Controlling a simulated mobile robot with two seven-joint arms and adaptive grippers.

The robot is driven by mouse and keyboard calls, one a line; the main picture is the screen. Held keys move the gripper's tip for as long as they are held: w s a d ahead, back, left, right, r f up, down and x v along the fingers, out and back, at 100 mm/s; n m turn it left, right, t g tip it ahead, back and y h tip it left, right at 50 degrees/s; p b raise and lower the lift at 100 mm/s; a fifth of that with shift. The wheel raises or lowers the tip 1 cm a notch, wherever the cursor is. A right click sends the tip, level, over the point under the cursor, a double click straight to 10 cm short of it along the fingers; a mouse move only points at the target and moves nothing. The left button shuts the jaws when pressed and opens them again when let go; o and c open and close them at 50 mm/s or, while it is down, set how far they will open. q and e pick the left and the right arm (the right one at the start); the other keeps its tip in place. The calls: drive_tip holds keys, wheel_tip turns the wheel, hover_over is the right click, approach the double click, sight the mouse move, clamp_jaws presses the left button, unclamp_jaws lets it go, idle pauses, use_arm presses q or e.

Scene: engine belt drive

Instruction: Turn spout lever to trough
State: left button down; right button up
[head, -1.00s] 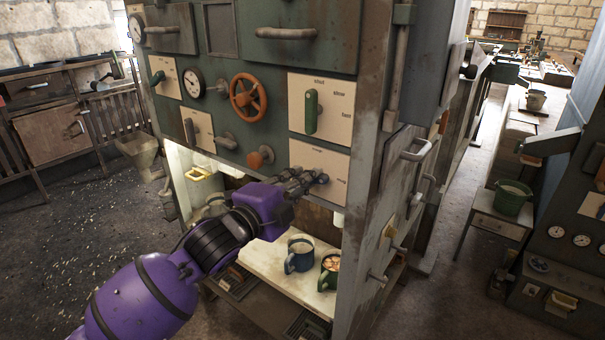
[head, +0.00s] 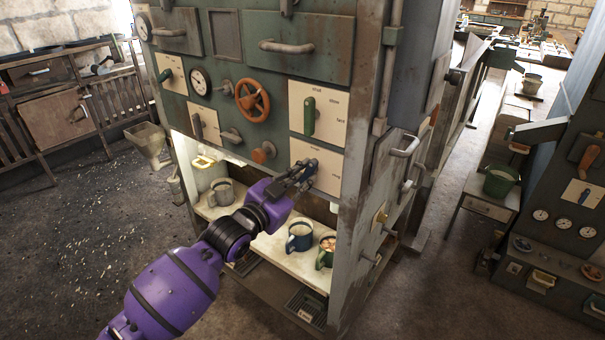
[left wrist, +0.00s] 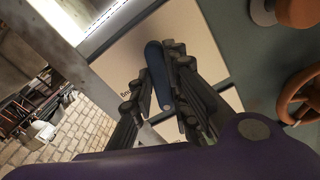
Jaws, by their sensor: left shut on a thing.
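The spout lever (left wrist: 155,68) is a dark blue handle on a pale labelled plate (head: 328,178), low on the right of the green machine front. In the left wrist view it lies between the fingers of my left gripper (left wrist: 163,85), which is shut on it. In the head view the gripper (head: 303,172) is at this plate, and its dark fingers hide most of the lever. The label at the lever's side is only partly readable. The trough cannot be told apart clearly. My right gripper is not in view.
Above the plate is a green lever (head: 309,117) on another labelled plate, with an orange handwheel (head: 252,100) and orange knob (head: 263,152) to the left. Below, a shelf holds a grey mug (head: 221,192), blue mug (head: 299,236) and green mug (head: 326,252).

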use_arm(q)
drive_tip(key=shift+r+n, duration=0.15)
drive_tip(key=shift+n, duration=0.65)
drive_tip(key=shift+d+n+p, duration=0.1)
drive_tip(key=shift+n+p, duration=0.45)
drive_tip(key=shift+n, duration=0.85)
drive_tip(key=c, duration=1.7)
unclamp_jaws()
drive_tip(key=shift+f, duration=0.2)
drive_tip(key=shift+s, duration=0.1)
drive_tip(key=v, duration=1.2)
